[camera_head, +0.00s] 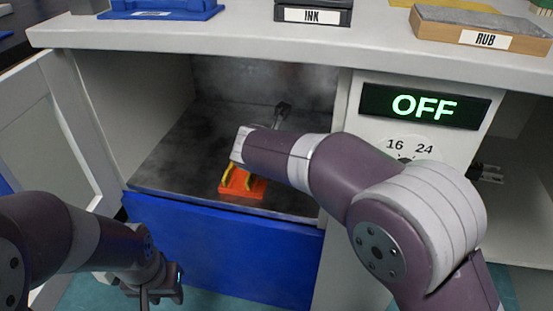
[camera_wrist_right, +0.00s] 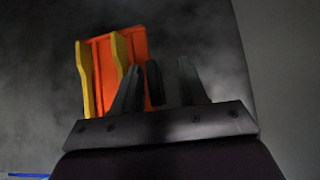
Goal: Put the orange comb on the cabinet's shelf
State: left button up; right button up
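The orange comb (camera_head: 243,185), orange with yellow strips along it, rests on the dark floor of the open cabinet (camera_head: 170,160), near its front edge. My right forearm covers part of it in the head view. In the right wrist view the comb (camera_wrist_right: 103,62) lies at the left of my right gripper (camera_wrist_right: 158,66). Its fingers are apart, the left one overlapping the comb's edge in the picture. A narrow dark shape stands between them; I cannot tell what it is. My left gripper (camera_head: 160,291) hangs low in front of the blue panel, away from the comb.
The cabinet's left door (camera_head: 50,125) stands open. Above, the white worktop (camera_head: 230,35) carries a blue tray (camera_head: 160,9), an INK box (camera_head: 312,13) and a RUB block (camera_head: 480,30). A panel reading OFF (camera_head: 424,106) is at the right. The blue panel (camera_head: 225,245) closes the lower front.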

jog(key=p+v, duration=0.6)
jog(key=v, duration=0.6)
